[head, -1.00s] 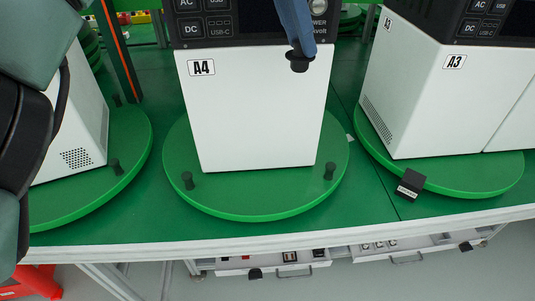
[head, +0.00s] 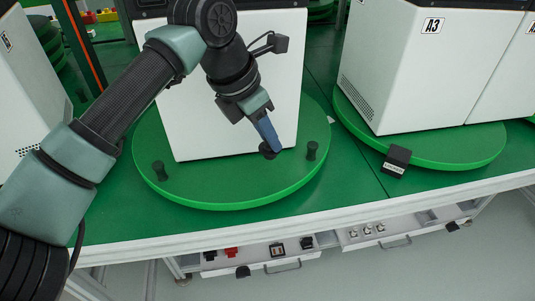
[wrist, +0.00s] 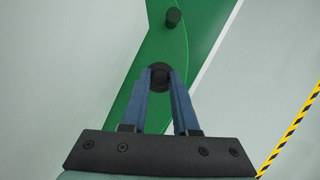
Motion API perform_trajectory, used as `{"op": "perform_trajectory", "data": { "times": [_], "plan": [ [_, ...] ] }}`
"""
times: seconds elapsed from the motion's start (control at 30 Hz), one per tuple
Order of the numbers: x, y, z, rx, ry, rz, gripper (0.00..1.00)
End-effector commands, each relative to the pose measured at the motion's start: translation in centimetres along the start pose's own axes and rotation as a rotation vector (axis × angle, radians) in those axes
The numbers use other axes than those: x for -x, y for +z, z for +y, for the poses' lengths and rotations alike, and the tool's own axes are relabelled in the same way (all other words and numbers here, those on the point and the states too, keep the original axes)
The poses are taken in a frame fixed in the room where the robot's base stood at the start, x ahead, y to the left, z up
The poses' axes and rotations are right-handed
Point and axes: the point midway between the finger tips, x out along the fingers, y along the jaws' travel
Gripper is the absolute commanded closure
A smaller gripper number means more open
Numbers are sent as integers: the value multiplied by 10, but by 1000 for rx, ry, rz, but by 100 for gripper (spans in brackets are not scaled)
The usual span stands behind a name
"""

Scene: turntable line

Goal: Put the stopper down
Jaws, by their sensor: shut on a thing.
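My gripper (head: 267,143) is shut on a dark stopper (head: 268,153) and points down near the lower front edge of the white box (head: 205,120). The wrist view shows the stopper (wrist: 160,72) between the two blue fingertips (wrist: 160,82). The stopper is over or at the green turntable (head: 228,193); I cannot tell whether it touches. A dark peg (head: 312,150) stands upright on the turntable just right of my gripper, and another peg (head: 158,171) stands at its front left.
A second turntable (head: 460,155) at right bears the white box marked A3 (head: 400,80). A small black block (head: 396,161) with a label sits at that turntable's edge. The front of the middle turntable is clear. Drawers (head: 385,238) show below the table edge.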

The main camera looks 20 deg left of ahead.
Motion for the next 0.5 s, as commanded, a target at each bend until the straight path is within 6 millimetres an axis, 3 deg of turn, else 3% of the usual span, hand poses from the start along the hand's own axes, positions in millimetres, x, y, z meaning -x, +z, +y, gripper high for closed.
{"op": "perform_trajectory", "data": {
  "times": [0.3, 0.5],
  "plan": [
    [-36, -15, 0, 0, -2, 0, 100],
    [-39, -16, 0, -2, 1, 0, 100]
  ]
}}
